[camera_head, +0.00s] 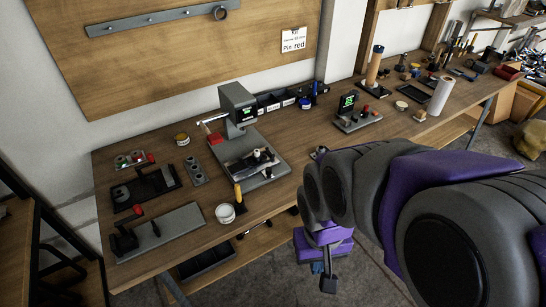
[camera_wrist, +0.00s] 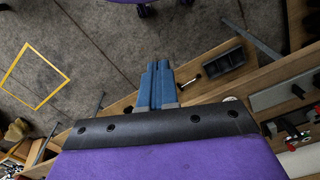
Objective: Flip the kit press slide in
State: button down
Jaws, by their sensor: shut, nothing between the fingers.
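The kit press (camera_head: 237,106) stands on the workbench in the head view, a grey upright with a small green display and a red-tipped lever on its left. Its slide (camera_head: 250,163), a pale plate carrying dark parts, lies low at the front of the press. I cannot tell how far the slide is in. My gripper (camera_head: 316,268) hangs in front of the bench edge, to the lower right of the press and apart from it. In the wrist view, its blue fingers (camera_wrist: 157,84) are together with nothing between them, over the floor and bench edge.
The workbench (camera_head: 185,244) holds a white jar (camera_head: 225,213) with a yellow-handled tool near its front edge. A grey fixture (camera_head: 160,234) and black tray (camera_head: 146,188) lie left. A second device (camera_head: 350,113) with a green display stands right. Floor before the bench is open.

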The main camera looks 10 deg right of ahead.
jog(key=w+d+f+m+t+y, duration=0.1)
jog(key=w+d+f+m+t, duration=0.1)
jog(key=w, duration=0.9)
jog(key=w+d+f+m+t+y+p, duration=0.1)
jog(key=w+d+f+m+t, duration=0.1)
jog(key=w+f+m+t, duration=0.3)
jog(key=w+d+f+m+t+y+p, duration=0.1)
jog(key=w+f+m+t, duration=0.3)
jog(key=w+f, duration=0.5)
jog(key=shift+w+d+f+m+y, duration=0.15)
jog(key=shift+w+d+m, duration=0.15)
jog(key=shift+w, duration=1.25)
jog(key=shift+w+d+f+m+y, duration=0.15)
jog(key=shift+w+d+y, duration=0.1)
jog(key=shift+w, duration=1.25)
jog(key=shift+w+d+f+m+y, duration=0.1)
jog(key=shift+w+d+m, duration=0.2)
jog(key=shift+w, duration=1.25)
jog(key=shift+w+d+f+m+t, duration=0.1)
jog(key=shift+w+d+m+t, duration=0.25)
jog(key=shift+d+m+t, duration=0.15)
jog(key=shift+a, duration=0.1)
